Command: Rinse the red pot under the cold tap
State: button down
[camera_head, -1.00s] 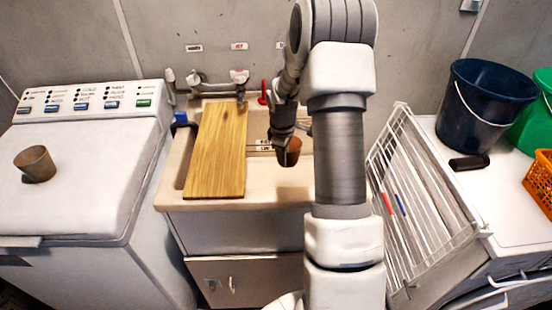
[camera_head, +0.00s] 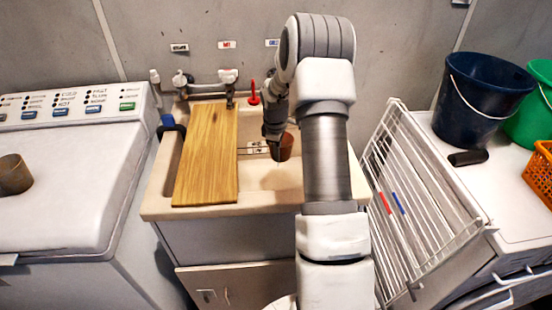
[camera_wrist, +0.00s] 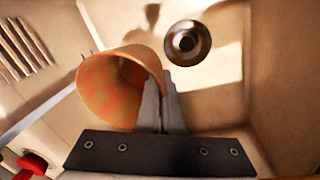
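The red-brown pot (camera_head: 286,148) is in the sink area, right of the wooden board, partly hidden by my arm. My gripper (camera_wrist: 163,95) is shut on the pot's rim, one finger inside the mouth and one outside. In the head view my gripper (camera_head: 274,140) points down beside the pot. The sink drain (camera_wrist: 187,43) lies beyond the pot. A red tap handle (camera_head: 252,92) stands at the sink's back. A blue-marked label (camera_head: 272,43) is on the wall. No water shows.
A wooden board (camera_head: 207,155) covers the left of the sink (camera_head: 255,207). A brown cup (camera_head: 14,175) stands on the washing machine (camera_head: 60,195) at left. A white drying rack (camera_head: 420,190) leans at right, near a dark blue bucket (camera_head: 482,100).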

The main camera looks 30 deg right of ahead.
jog(key=w+d+f, duration=0.1)
jog(key=w+d, duration=0.5)
jog(key=shift+w+d+f, duration=0.15)
jog(key=shift+w+f, duration=0.25)
dwell(0.8)
jog(key=shift+s+d, duration=0.4)
jog(key=shift+d, duration=0.05)
jog(key=shift+w+a, duration=0.1)
jog(key=shift+a, duration=0.05)
jog(key=shift+w+a, duration=0.3)
jog(key=shift+a, duration=0.05)
jog(key=shift+d, duration=0.1)
jog(key=shift+s+d, duration=0.4)
